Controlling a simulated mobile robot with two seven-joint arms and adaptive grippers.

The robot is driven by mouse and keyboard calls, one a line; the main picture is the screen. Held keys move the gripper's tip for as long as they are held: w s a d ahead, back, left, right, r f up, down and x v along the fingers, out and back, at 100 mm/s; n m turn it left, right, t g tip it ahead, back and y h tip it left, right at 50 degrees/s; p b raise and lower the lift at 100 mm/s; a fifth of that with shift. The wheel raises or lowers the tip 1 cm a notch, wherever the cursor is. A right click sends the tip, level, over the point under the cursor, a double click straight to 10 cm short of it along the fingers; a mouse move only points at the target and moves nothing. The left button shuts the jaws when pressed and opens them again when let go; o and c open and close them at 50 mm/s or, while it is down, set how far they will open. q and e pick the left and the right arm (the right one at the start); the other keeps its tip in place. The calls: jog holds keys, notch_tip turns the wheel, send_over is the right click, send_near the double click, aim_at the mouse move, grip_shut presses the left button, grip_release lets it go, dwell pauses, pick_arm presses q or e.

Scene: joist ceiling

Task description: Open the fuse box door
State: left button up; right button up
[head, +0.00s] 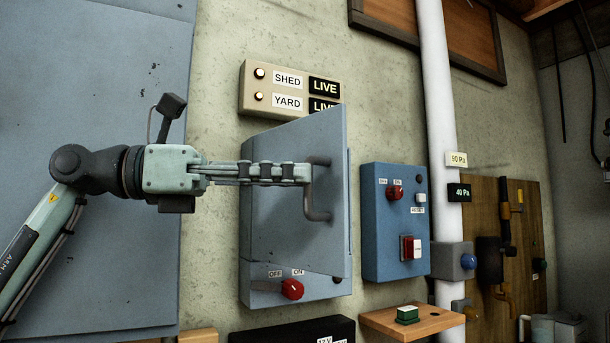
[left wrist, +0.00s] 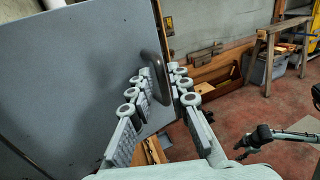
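The grey fuse box (head: 265,292) hangs on the wall in the head view. Its door (head: 285,215) stands ajar, its right edge swung out from the box. The door also fills the left of the left wrist view (left wrist: 70,80). The dark curved handle (head: 318,200) is near the door's right edge. My left gripper (head: 305,173) is at this handle. In the left wrist view the handle (left wrist: 158,70) stands between its fingertips, which are apart; a gap shows on the right side. Contact with the left finger is unclear.
A red OFF/ON knob (head: 292,289) sits below the door. A SHED/YARD indicator panel (head: 288,88) is above. A blue switch box (head: 395,225) and a white pipe (head: 437,120) stand to the right. A large grey cabinet (head: 95,110) is on the left.

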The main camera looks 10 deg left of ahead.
pick_arm(q)
jog(key=shift+v, duration=2.4)
